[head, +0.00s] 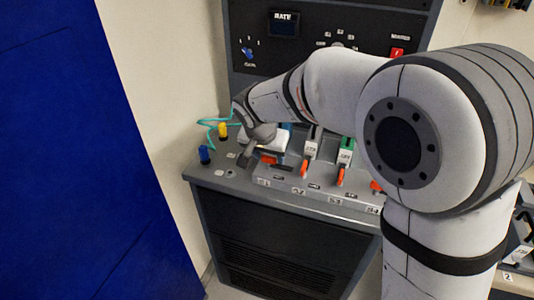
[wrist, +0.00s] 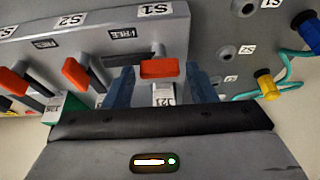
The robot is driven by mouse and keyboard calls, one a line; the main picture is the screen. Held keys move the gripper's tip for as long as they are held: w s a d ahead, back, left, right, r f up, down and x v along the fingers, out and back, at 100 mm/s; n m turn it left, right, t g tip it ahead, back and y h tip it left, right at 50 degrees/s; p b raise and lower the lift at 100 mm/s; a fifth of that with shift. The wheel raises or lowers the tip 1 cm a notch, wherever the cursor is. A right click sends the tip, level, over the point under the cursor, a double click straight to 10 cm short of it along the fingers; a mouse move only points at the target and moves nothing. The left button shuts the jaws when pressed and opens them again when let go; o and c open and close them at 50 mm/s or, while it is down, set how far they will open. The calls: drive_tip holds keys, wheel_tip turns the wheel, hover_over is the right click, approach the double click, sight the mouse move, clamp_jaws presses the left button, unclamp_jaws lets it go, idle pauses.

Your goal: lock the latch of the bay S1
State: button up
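The bay S1 is at the end of the grey sloped rack, with its S1 label (wrist: 153,9) at the top of the wrist view. Its orange latch handle (wrist: 160,68) stands between the two blue fingers of my gripper (wrist: 160,76). The fingers are apart, one on each side, with only narrow gaps to the handle; contact cannot be told. A FREE tag (wrist: 128,32) shows near the latch. A white labelled module (wrist: 166,96) sits behind the handle, partly hidden by my gripper. In the head view, my wrist mostly covers S1; some orange (head: 268,158) shows below it.
Neighbouring bays have similar orange handles (head: 304,170) close beside S1. Blue (head: 205,154) and yellow (head: 223,131) plugs with a teal cable stand left of the rack. A control panel (head: 320,45) rises behind. A large blue panel (head: 80,150) stands at left.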

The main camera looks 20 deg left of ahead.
drive_tip(key=c, duration=0.8)
drive_tip(key=shift+o, duration=0.2)
drive_tip(key=n, duration=0.2)
drive_tip(key=n+y, duration=0.1)
drive_tip(key=n, duration=0.1)
drive_tip(key=shift+d+r+y, duration=0.1)
drive_tip(key=shift+d+y, duration=0.05)
drive_tip(key=shift+y, duration=0.15)
drive_tip(key=n+y, duration=0.1)
drive_tip(key=n, duration=0.2)
drive_tip(key=shift+w+n+g+p, duration=0.1)
drive_tip(key=shift+n+g+p, duration=0.2)
drive_tip(key=shift+g+p, duration=0.1)
drive_tip(key=n+b, duration=0.1)
drive_tip(key=n+g+y+b, duration=0.1)
drive_tip(key=n, duration=0.1)
drive_tip(key=n+b, duration=0.1)
drive_tip(key=n, duration=0.1)
drive_tip(key=shift+w+d+f+g+y+b, duration=0.15)
drive_tip(key=shift+f+g+y+b, duration=0.15)
drive_tip(key=shift+y+b, duration=0.1)
drive_tip(key=shift+r+n+g+y+b, duration=0.15)
drive_tip(key=shift+n+g+b, duration=0.4)
drive_tip(key=shift+n, duration=0.65)
drive_tip(key=shift+r+n+g+y+b, duration=0.2)
drive_tip(key=shift+n+b, duration=0.5)
drive_tip(key=shift+n, duration=0.5)
drive_tip(key=shift+f, duration=0.1)
